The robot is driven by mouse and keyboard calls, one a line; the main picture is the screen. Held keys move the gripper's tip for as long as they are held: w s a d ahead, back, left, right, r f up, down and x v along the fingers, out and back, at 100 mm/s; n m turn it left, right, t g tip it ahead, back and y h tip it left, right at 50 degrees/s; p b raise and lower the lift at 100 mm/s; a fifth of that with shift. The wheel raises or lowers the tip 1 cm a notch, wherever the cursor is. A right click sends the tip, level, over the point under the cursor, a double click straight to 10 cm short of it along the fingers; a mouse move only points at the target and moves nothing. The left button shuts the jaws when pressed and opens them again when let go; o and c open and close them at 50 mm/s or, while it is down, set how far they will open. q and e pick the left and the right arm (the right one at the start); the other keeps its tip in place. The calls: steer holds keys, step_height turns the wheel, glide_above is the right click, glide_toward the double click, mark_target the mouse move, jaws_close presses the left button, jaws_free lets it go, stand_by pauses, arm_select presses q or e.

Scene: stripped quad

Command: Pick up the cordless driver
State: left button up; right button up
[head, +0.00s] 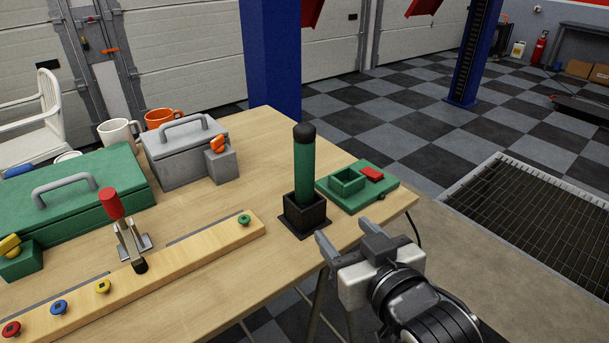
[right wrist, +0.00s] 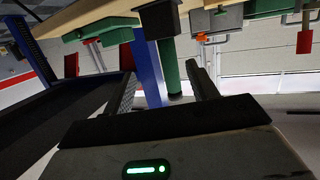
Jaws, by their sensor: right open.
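The cordless driver (head: 304,170) appears as an upright green handle with a dark rounded top. Its lower end is hidden in a square black holder (head: 306,215) near the table's right edge. My right gripper (head: 344,238) is open and empty, in front of and slightly right of the holder, not touching it. In the right wrist view, which looks inverted, the green handle (right wrist: 170,66) shows beyond and between the two fingers (right wrist: 161,74), with the black holder (right wrist: 158,18) above it. My left gripper is out of view.
A green charger-like block (head: 386,194) with a red button sits just right of the holder. A wooden strip (head: 195,248) with coloured knobs and a red-handled clamp (head: 125,225) lies left. A grey toolbox (head: 188,158) and green toolbox (head: 80,205) stand behind.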

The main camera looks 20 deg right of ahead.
mark_target(309, 164)
steer(key=w+r, duration=0.1)
steer(key=w, duration=0.2)
steer(key=w+a+r+t, duration=0.1)
steer(key=w+r, duration=0.1)
steer(key=w, duration=0.2)
steer(key=w+r+t, duration=0.1)
steer(key=w, duration=0.2)
steer(key=shift+w+a+r+y, duration=0.3)
steer(key=shift+w+a+r, duration=0.05)
steer(key=shift+w+r, duration=0.05)
steer(key=shift+w+a+r+p, duration=0.15)
steer(key=shift+w+p, duration=0.25)
steer(key=shift+w, duration=1.1)
steer(key=shift+w+a+r+p, duration=0.15)
steer(key=shift+w+p, duration=0.25)
steer(key=shift+w, duration=1.05)
steer(key=c, duration=1.2)
